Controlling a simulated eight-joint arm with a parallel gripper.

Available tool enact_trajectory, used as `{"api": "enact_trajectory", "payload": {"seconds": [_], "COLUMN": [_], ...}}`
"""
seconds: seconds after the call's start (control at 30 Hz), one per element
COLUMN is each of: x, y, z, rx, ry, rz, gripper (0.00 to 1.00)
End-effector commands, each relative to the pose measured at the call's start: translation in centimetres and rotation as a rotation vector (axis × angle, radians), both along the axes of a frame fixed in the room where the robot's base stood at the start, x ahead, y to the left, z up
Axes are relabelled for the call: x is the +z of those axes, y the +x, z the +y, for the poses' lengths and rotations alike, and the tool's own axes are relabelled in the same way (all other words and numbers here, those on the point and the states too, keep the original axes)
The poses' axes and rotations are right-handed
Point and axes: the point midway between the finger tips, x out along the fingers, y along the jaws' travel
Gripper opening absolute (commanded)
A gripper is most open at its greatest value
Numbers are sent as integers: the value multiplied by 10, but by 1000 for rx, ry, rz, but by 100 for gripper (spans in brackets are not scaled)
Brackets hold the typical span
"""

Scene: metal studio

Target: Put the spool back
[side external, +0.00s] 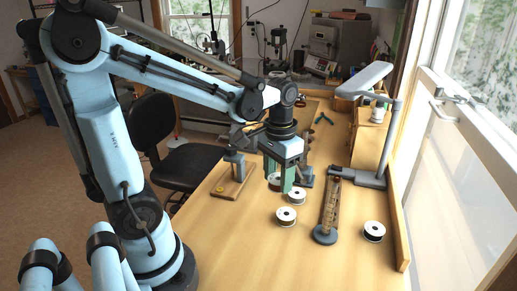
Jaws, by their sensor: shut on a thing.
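My gripper (280,180) points down over the middle of the bench, its green fingers shut on a spool (273,183). The fingers hide much of that spool, and I cannot tell whether it is clear of the bench. Two more white-rimmed spools with dark windings lie flat near it, one just right of the fingers (296,197) and one in front (286,216). Another spool (374,231) lies at the right. A long, narrow brown rack (331,203) with a round grey foot (325,235) stands between them; its contents are too small to tell.
A wooden board (230,182) with a grey post stands left of my gripper. A grey lamp arm (385,145) rises from a base at the right, behind the rack. Tools and equipment crowd the back. The front of the bench (290,262) is clear.

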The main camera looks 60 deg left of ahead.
Motion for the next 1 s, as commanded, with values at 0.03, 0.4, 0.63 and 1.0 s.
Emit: {"api": "enact_trajectory", "payload": {"seconds": [0.03,0.4,0.63,1.0], "x": [-6,-50,-60,-96], "y": [1,6,7,8], "z": [11,84,101,101], "rx": [8,5,1,0], "ry": [0,0,0,2], "rz": [0,0,0,-1], "gripper": [15,15,15,15]}}
